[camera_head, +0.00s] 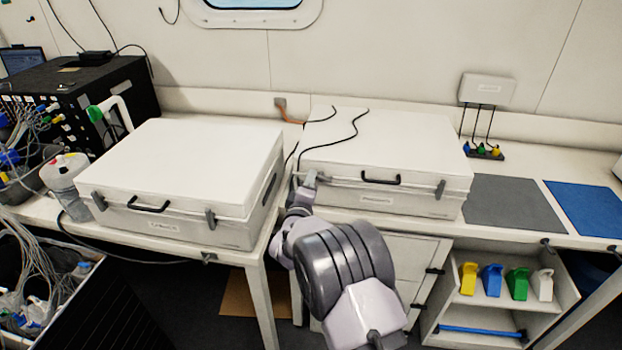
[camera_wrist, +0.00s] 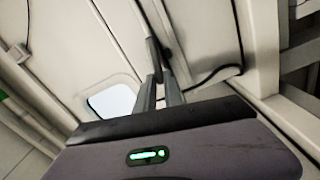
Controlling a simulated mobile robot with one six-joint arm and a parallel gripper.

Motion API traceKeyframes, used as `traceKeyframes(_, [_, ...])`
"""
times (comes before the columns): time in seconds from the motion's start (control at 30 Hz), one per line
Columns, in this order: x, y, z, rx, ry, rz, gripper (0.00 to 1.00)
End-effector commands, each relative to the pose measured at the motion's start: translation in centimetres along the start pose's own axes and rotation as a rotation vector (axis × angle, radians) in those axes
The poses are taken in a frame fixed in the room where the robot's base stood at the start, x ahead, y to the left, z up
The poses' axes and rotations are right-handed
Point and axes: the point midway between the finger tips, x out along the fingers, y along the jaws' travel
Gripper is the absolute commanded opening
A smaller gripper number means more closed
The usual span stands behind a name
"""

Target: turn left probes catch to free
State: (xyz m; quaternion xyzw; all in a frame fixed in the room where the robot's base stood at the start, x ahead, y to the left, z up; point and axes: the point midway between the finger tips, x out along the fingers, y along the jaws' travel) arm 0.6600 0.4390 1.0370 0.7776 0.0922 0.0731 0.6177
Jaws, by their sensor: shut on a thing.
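The right-hand white case (camera_head: 385,145) stands closed on the bench. It has a black front handle (camera_head: 380,179) and a grey catch (camera_head: 440,188) at its right front. My gripper (camera_head: 309,181) is at the left front corner of this case, where its left catch is hidden behind the fingers in the head view. In the wrist view my gripper (camera_wrist: 161,80) has its two grey fingers closed on a narrow dark piece (camera_wrist: 153,50) against a pale wall, which appears to be that left catch. How far the catch is turned cannot be told. The label is too small to read.
Another closed white case (camera_head: 190,165) stands to the left, with a bottle (camera_head: 66,178) beside it. Black cables (camera_head: 350,137) lie over the right case. A grey mat (camera_head: 515,203) and a blue mat (camera_head: 585,209) lie right. Coloured holders (camera_head: 491,280) stand on the shelf below.

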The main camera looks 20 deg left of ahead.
Motion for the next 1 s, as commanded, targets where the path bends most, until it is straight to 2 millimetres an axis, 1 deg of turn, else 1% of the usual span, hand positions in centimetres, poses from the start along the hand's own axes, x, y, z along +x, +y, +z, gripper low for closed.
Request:
traceKeyframes(0.2, [-0.01, -0.35, 0.02, -0.129, 0.0, 0.0, 0.0])
traceKeyframes(0.4, [-0.01, -0.56, 0.06, -0.203, 0.0, 0.0, 0.0])
traceKeyframes(0.63, [-0.01, -0.67, 0.09, -0.24, 0.0, 0.0, 0.0])
traceKeyframes(1.0, [-0.01, -0.68, 0.1, -0.245, 0.0, 0.0, 0.0])
